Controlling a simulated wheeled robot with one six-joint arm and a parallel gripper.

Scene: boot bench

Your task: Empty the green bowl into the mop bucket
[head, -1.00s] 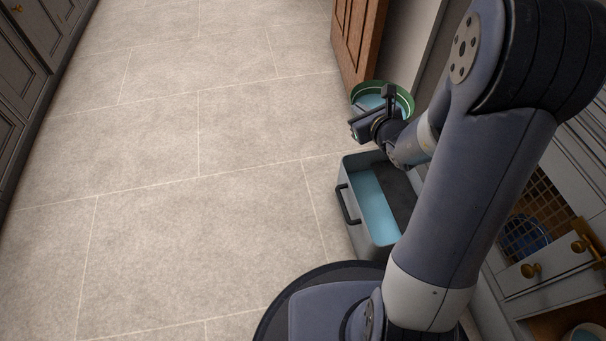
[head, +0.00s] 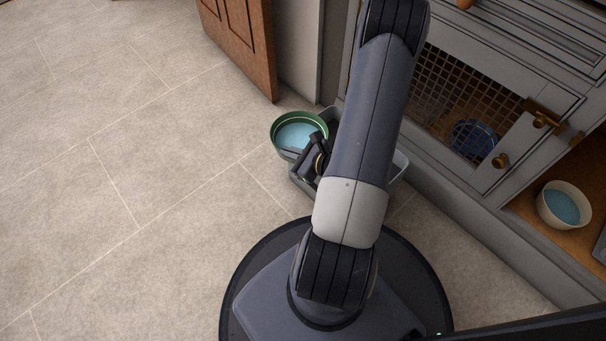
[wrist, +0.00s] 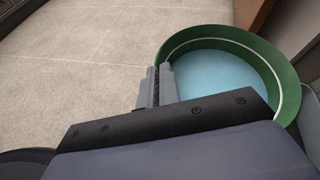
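The green bowl (head: 289,152) holds pale blue liquid and looks about level in the head view. It also shows in the wrist view (wrist: 285,75), with its green wall and white line. My gripper (head: 318,148) is at the bowl's near right rim. In the wrist view my gripper's fingers (wrist: 157,85) are close together on the bowl's rim. The grey mop bucket (head: 400,163) stands beside the bowl and is mostly hidden by my arm; its inside cannot be seen now. The bowl overlaps the bucket's far left corner in the head view.
A brown wooden door (head: 240,40) stands open behind the bowl. A grey cabinet (head: 460,190) runs along the right, with a blue bowl (head: 474,140) behind mesh and a cream bowl (head: 563,205) on an open shelf. The tiled floor at left is clear.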

